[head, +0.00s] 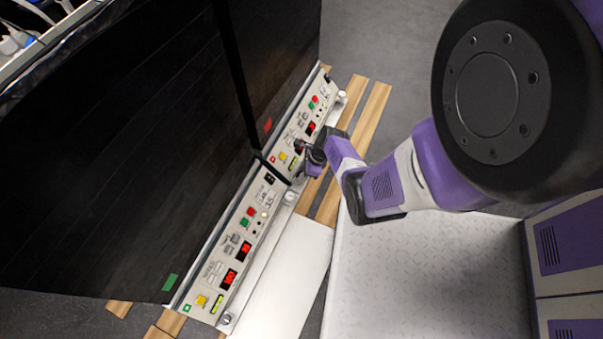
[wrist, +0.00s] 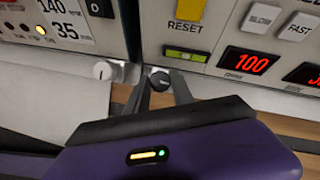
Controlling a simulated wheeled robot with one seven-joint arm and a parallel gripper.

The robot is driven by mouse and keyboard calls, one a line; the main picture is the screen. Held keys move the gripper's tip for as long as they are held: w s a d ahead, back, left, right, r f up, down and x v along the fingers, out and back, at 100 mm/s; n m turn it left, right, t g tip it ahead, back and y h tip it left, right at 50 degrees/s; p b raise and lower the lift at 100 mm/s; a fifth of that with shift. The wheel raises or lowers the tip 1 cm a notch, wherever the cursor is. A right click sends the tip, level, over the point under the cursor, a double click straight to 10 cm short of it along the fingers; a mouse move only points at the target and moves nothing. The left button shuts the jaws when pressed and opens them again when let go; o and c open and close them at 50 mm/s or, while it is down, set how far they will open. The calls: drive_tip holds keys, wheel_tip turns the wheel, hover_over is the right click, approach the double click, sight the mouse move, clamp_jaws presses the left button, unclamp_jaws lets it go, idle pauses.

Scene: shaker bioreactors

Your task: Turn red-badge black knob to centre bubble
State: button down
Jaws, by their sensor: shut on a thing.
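The black knob (wrist: 160,80) sits low on the front of the control panel in the wrist view, below the yellow-green bubble level (wrist: 187,55). My gripper (wrist: 161,90) is shut on this knob, one finger on each side. A red mark (head: 267,125) is on the dark door above.
A silver knob (wrist: 103,70) stands just left of my gripper, on the neighbouring panel. That panel has a green badge (head: 187,308) and its own level (head: 217,304). The yellow RESET button (wrist: 187,28) and red displays (wrist: 246,62) are above and to the right.

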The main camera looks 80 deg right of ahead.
idle(0.3)
drive_tip(key=c, duration=1.1)
unclamp_jaws()
drive_tip(key=p+v, duration=0.5)
drive_tip(key=v, duration=0.2)
drive_tip(key=shift+r, duration=0.35)
drive_tip(key=shift+s+d+n, duration=0.1)
drive_tip(key=shift+s+n, duration=0.05)
drive_tip(key=shift+n, duration=0.15)
